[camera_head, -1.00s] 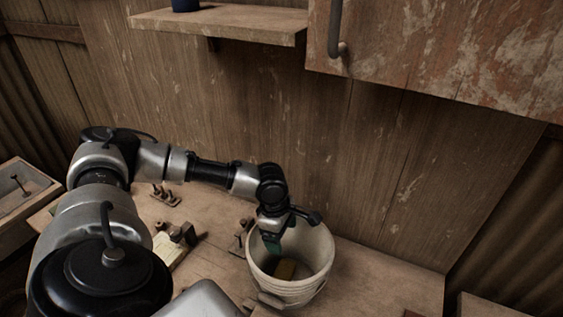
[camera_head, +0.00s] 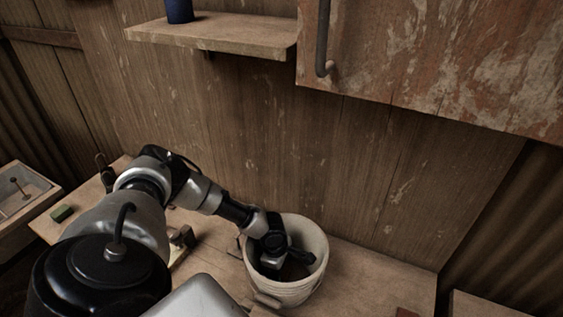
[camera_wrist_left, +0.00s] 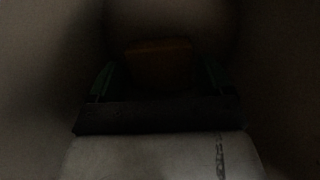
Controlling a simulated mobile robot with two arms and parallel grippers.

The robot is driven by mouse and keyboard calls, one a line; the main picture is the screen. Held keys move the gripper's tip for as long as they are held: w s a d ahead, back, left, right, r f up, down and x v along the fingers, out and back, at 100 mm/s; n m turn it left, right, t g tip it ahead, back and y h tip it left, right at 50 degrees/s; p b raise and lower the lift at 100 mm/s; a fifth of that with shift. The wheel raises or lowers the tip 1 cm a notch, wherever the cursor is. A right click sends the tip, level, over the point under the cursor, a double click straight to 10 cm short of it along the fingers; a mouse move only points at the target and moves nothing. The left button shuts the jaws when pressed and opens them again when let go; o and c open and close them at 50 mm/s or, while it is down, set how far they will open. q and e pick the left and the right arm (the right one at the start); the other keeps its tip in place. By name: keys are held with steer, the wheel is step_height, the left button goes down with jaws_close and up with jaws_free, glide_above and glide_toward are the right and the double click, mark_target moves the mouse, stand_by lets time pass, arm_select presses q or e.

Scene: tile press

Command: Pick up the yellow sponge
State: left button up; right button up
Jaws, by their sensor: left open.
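My left gripper (camera_wrist_left: 159,78) reaches down into a white bucket (camera_head: 314,232) on the wooden bench. In the dark left wrist view its two fingers stand apart, one on each side of a dim yellowish-brown block, the yellow sponge (camera_wrist_left: 158,60). The sponge lies in the bucket, ahead of the fingers; I cannot tell whether they touch it. In the head view my wrist and the bucket wall hide the sponge and fingertips. My right gripper is not in view.
The bucket wall closely surrounds my left wrist. A shelf (camera_head: 215,35) with a blue container (camera_head: 179,11) and a cabinet (camera_head: 440,60) hang above. A small green block (camera_head: 62,213) lies at the bench's left end. The bench right of the bucket (camera_head: 375,278) is mostly clear.

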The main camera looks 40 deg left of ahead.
arm_select(q)
steer(key=shift+d+f, duration=0.1)
steer(key=shift+f, duration=1)
steer(key=c, duration=0.6)
steer(key=shift+o, duration=0.2)
steer(key=shift+r, duration=0.1)
step_height(320, 180, up, 21)
steer(key=shift+r+p, duration=0.15)
steer(key=shift+p, duration=0.25)
